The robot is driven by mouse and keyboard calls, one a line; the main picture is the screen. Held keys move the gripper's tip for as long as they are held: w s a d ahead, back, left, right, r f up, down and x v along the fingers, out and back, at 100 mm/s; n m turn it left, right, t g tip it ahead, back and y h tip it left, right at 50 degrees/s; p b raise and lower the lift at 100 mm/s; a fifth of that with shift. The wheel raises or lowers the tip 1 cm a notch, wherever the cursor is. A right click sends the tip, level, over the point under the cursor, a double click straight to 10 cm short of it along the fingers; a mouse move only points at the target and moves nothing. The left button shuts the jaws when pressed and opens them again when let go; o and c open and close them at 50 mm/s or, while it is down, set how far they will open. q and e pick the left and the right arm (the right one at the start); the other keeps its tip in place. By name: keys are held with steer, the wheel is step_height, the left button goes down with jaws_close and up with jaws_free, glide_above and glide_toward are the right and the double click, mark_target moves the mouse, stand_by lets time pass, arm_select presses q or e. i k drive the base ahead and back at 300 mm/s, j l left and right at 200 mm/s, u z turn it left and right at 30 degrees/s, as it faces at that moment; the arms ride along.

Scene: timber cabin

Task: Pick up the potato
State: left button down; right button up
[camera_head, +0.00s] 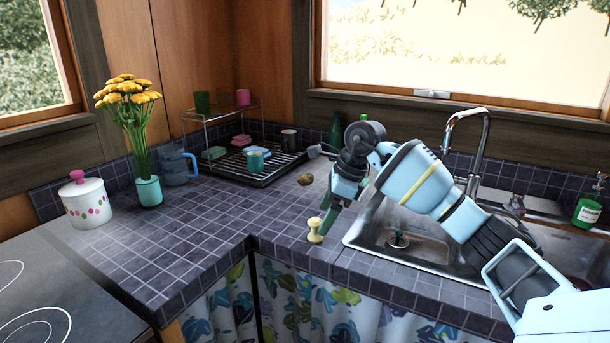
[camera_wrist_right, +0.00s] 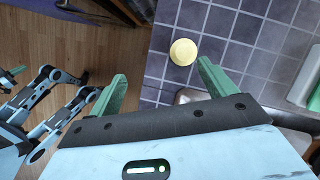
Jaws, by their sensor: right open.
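The potato (camera_head: 305,179) is a small brown lump lying on the tiled counter in the head view, in front of the dish rack. My right gripper (camera_head: 343,206) is open and empty, its green fingers pointing down, to the right of the potato and apart from it. I cannot make out the potato in that view. My left gripper does not show in the head view.
A pale yellow knobbed object (camera_head: 315,229) stands near the counter's front edge, close to the right fingers; its round top shows in the wrist view (camera_wrist_right: 183,52). The sink (camera_head: 365,236) is at right, the dish rack (camera_head: 268,178) behind. Counter left of the potato is clear.

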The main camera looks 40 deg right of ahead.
mark_target(306, 179)
steer(key=i+l, duration=0.45)
steer(key=l, duration=0.15)
steer(key=i+l, duration=0.45)
steer(key=l, duration=0.2)
